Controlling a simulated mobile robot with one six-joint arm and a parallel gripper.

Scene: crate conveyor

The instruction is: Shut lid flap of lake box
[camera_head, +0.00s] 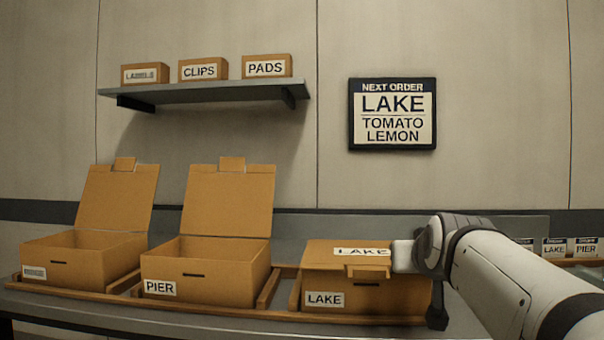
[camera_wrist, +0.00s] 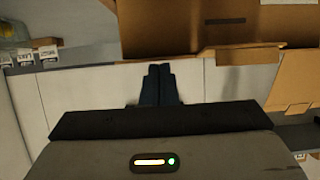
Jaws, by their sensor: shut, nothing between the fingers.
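The lake box (camera_head: 400,300) stands at the right end of the row in the head view, its LAKE label facing front. Its lid flap (camera_head: 325,250) lies down over the top, with LAKE printed on it. The lid's tab (camera_head: 368,270) hangs at the front edge, just above the dark slot in the front wall. My gripper (camera_head: 437,318) is at the right side of this box, pointing down. In the wrist view my gripper (camera_wrist: 158,72) has its dark fingers together and empty, close to cardboard (camera_wrist: 215,30). Whether they touch it I cannot tell.
The pier box (camera_head: 205,268) and another box (camera_head: 80,262) stand to the left with lids raised. Wooden rails (camera_head: 270,290) frame the boxes. A shelf (camera_head: 205,92) with small boxes and an order sign (camera_head: 392,114) are on the wall. Label cards (camera_head: 570,248) stand far right.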

